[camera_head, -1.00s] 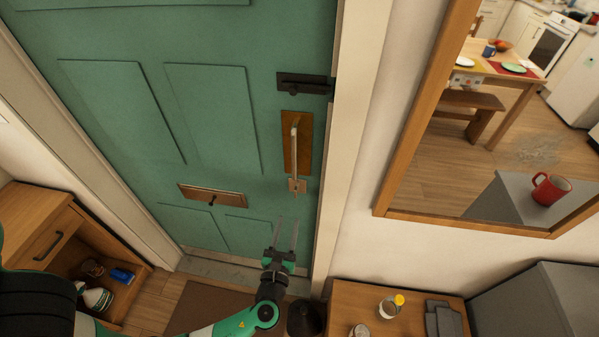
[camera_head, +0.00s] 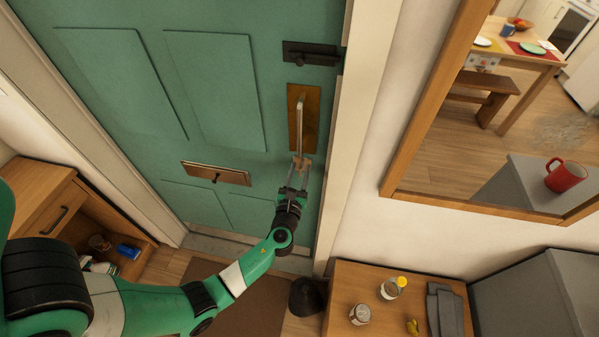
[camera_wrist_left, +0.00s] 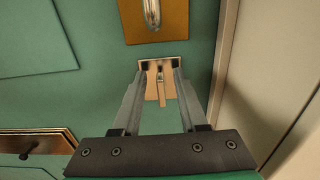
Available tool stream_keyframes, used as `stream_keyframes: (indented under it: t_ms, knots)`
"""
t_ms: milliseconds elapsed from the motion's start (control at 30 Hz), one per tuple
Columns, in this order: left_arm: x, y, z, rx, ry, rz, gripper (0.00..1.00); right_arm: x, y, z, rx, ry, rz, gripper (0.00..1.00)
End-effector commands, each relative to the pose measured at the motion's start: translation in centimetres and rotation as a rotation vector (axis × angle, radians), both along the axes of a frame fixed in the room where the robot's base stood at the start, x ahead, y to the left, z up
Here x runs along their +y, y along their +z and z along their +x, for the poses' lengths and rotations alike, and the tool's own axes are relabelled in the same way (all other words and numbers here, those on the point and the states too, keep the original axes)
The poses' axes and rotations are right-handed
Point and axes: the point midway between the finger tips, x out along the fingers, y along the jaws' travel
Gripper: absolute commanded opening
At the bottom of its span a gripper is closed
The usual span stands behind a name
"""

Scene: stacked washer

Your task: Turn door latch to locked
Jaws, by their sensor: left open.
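The green door (camera_head: 225,90) fills the upper left of the head view. Its latch (camera_head: 302,161) is a small thumb-turn on a square brass plate below the pull handle (camera_head: 300,115). In the left wrist view the latch (camera_wrist_left: 161,88) shows between my fingers, its knob roughly upright and slightly tilted. My left gripper (camera_head: 296,172) is open, with one finger on each side of the knob in the left wrist view (camera_wrist_left: 160,68). I cannot tell whether the fingers touch the plate. The fingers partly cover the plate in the head view. My right gripper is out of view.
A dark bolt (camera_head: 311,53) sits above the handle, and a brass mail slot (camera_head: 216,174) lies to the left. The white door frame (camera_head: 350,130) stands close on the right. A wooden table (camera_head: 345,290) holds jars and a cloth. An open-fronted cabinet (camera_head: 40,195) stands left.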

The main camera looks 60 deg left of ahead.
Motion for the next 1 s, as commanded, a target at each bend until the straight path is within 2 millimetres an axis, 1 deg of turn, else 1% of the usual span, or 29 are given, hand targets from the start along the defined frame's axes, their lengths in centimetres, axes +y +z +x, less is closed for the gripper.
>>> stream_keyframes:
  t_ms: [200, 233, 367, 400, 467, 1000]
  knots:
    - [0.08, 0.01, 0.06, 0.001, 0.000, -0.001, 0.42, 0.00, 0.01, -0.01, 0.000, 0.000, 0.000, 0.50]
    - [0.07, 0.01, 0.05, 0.000, 0.000, 0.000, 0.41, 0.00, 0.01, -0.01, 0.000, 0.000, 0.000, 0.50]
    - [0.06, 0.01, 0.05, 0.000, 0.000, 0.000, 0.17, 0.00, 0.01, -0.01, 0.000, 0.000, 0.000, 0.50]
    - [0.06, 0.01, 0.04, 0.000, 0.000, 0.000, 0.10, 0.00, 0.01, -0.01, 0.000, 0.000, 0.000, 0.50]
    - [0.06, 0.01, 0.04, 0.000, 0.000, 0.000, 0.00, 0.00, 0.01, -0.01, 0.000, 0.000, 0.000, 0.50]
    - [0.08, -0.04, -0.01, -0.027, 0.000, -0.020, 0.00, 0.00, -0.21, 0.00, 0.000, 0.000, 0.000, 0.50]
